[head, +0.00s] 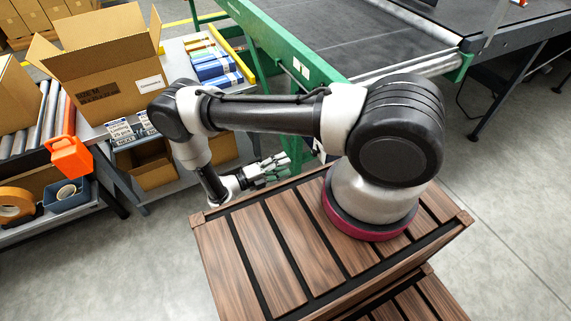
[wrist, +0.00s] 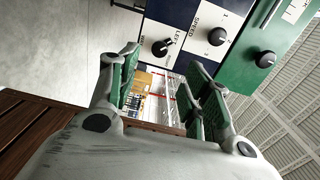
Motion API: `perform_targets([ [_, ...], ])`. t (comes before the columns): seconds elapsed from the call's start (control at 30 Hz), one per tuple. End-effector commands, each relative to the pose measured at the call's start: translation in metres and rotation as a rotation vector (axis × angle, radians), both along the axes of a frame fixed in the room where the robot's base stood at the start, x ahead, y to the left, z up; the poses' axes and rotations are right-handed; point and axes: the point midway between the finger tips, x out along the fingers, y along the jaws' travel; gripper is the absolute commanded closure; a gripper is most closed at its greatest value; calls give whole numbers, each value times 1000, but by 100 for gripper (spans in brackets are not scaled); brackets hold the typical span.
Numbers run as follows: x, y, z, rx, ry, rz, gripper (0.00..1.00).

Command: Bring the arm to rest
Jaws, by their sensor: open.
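My arm is bent and extends left from its base on my wooden-slatted top in the head view. My gripper (head: 272,168) hangs past the far edge of that top, beside the green machine frame (head: 310,80). In the wrist view my gripper (wrist: 160,90) is open, its green-padded fingers apart with nothing between them. A control panel (wrist: 215,35) with black knobs, partly lettered "SPEED" and "LEFT", fills the upper part of the wrist view, beyond the fingers. I cannot tell the exact gap between the fingers and the panel.
An open cardboard box (head: 105,75) stands on the workbench at left, near blue-and-white stacks (head: 215,68). An orange container (head: 68,157) and a blue bin (head: 67,194) are at the bench's front. A dark conveyor belt (head: 350,40) lies behind. The floor at right (head: 510,200) is clear.

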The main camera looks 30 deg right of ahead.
Motion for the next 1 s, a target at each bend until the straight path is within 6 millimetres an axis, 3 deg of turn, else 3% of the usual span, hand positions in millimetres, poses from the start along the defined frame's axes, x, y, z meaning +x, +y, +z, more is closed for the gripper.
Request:
perform_targets([
  [0.37,0,0,0,0,-6,0,52],
  [0.5,-1,-1,-3,17,-106,-4,52],
  [0.57,-6,-2,-7,32,-189,-28,52],
  [0.67,-36,-17,-8,31,-341,-105,52],
  [0.7,-51,-24,-5,23,-407,-142,52],
  [0.77,-60,-21,11,31,-535,-210,52],
  [1.0,-62,-4,78,57,-901,-454,52],
])
